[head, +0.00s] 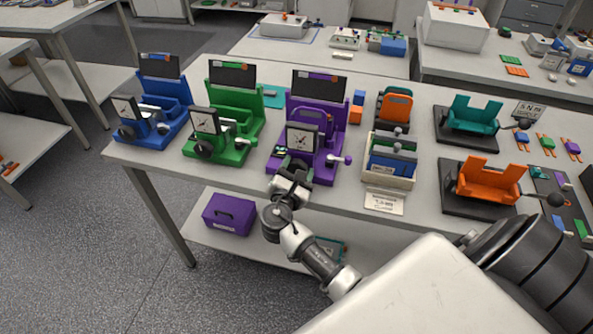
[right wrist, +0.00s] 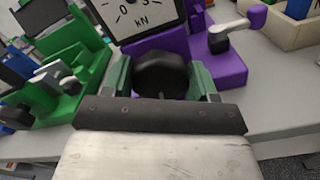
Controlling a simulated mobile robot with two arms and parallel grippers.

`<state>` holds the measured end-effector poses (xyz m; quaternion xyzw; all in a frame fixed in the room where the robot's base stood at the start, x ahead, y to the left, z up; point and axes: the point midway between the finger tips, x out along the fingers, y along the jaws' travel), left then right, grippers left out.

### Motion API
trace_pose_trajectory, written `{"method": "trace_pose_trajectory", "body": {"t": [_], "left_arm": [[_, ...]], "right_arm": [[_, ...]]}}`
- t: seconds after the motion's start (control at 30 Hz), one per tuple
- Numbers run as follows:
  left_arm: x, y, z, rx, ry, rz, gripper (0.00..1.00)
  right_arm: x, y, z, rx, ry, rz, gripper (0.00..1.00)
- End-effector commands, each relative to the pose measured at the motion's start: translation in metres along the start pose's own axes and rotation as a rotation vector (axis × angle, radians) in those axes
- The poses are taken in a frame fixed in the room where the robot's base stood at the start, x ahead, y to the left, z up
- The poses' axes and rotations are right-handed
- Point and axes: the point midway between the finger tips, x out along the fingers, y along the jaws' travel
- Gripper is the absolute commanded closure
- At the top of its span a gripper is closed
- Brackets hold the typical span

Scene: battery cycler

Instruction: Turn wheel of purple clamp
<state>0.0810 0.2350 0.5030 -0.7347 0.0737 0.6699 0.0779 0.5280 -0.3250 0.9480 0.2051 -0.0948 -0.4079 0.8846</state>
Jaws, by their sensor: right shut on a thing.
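The purple clamp (head: 325,117) stands on the table between the green clamp and a small rack. Its square dial gauge (head: 302,138) faces me, and the gauge marked kN (right wrist: 140,15) fills the top of the right wrist view. Its black wheel (right wrist: 161,74) sits below the gauge, between the two green-padded fingers of my right gripper (right wrist: 163,80). The right gripper is shut on the wheel. In the head view the right gripper (head: 290,172) hides most of the wheel. The purple-knobbed lever (head: 339,160) sticks out to the right. My left gripper is not in view.
A green clamp (head: 236,100) and a blue clamp (head: 163,100) stand to the left. To the right are a beige rack (head: 388,178), a teal cradle (head: 474,115) and an orange cradle (head: 490,182) with black-knobbed levers. A purple box (head: 229,214) sits on the lower shelf.

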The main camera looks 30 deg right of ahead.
Motion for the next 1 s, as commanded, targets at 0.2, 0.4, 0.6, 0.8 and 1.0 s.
{"method": "trace_pose_trajectory", "body": {"t": [0.2,0.4,0.6,0.8,1.0], "left_arm": [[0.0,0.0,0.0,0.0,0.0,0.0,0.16],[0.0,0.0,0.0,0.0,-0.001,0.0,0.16],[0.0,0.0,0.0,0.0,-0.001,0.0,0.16],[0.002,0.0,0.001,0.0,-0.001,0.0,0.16],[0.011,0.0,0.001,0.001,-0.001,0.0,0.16]], "right_arm": [[0.0,0.0,-0.001,0.001,0.002,-0.001,0.66],[0.0,0.0,-0.001,0.001,0.002,-0.001,0.27],[0.0,0.0,0.0,0.0,0.001,-0.001,0.16],[-0.007,-0.001,-0.002,0.0,0.002,0.0,0.16],[-0.041,-0.001,-0.004,0.002,0.005,0.001,0.16]]}}
